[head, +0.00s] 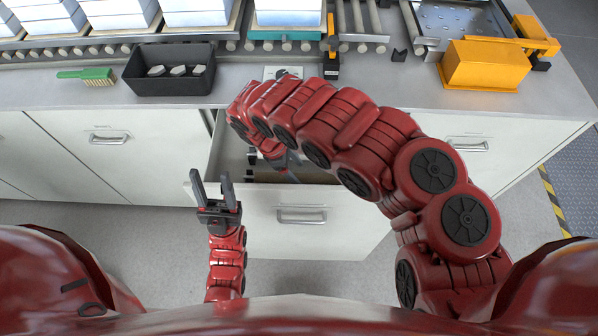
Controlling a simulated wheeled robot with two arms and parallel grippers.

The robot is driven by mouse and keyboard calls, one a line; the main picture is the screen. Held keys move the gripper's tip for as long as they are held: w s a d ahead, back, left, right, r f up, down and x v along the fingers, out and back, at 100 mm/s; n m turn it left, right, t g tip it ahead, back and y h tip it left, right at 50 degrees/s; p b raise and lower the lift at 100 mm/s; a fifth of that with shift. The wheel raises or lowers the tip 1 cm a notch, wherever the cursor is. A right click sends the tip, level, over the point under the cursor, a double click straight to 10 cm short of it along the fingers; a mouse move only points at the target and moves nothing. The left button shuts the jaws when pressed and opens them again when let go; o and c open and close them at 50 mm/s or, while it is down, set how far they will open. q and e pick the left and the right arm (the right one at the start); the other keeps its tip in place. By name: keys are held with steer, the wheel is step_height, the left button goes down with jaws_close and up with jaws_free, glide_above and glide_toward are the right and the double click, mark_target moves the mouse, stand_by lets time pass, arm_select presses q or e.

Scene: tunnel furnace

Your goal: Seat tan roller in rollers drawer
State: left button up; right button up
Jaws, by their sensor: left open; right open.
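The open drawer (347,218) is pulled out from the cabinet at the middle of the head view. My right arm arches over it and covers much of its inside. My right gripper (290,168) points down inside the drawer. It is open, mostly hidden by its own arm. A dark brownish strip and small dark parts show at the drawer's left inside. I cannot pick out a tan roller in the drawer. My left gripper (213,185) is open and empty, in front of the drawer's left side, its fingers pointing away from me.
A roller conveyor (110,46) with white stacks runs along the back. Closed drawers flank the open one. The floor at left is clear.

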steer(key=v, duration=1.5)
steer(key=shift+r+b, duration=0.2)
steer(key=shift+b, duration=0.2)
steer(key=shift+w+a, duration=0.1)
